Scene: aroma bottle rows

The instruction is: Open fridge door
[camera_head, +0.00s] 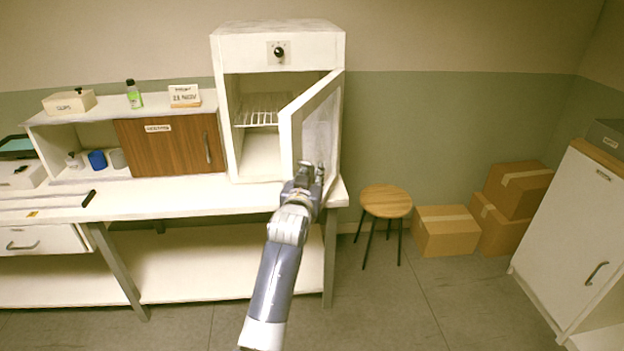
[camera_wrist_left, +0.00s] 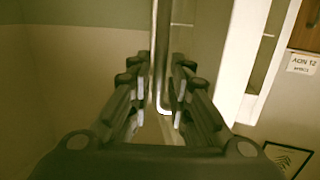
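The white fridge (camera_head: 280,48) stands on the bench with its door (camera_head: 311,118) swung partly open to the right. Wire shelving shows inside. My left gripper (camera_head: 311,172) is at the outer face of the door, low down. In the left wrist view, the upright metal door handle (camera_wrist_left: 161,70) runs between the two fingers of my left gripper (camera_wrist_left: 160,85), which are close on either side of it. The exact contact is hard to see. My right gripper is not in view.
A round wooden stool (camera_head: 386,201) stands right of the bench (camera_head: 190,199). Cardboard boxes (camera_head: 446,231) sit farther right, and a white cabinet (camera_head: 570,235) is at the right edge. A wooden-door cupboard (camera_head: 172,146) is left of the fridge.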

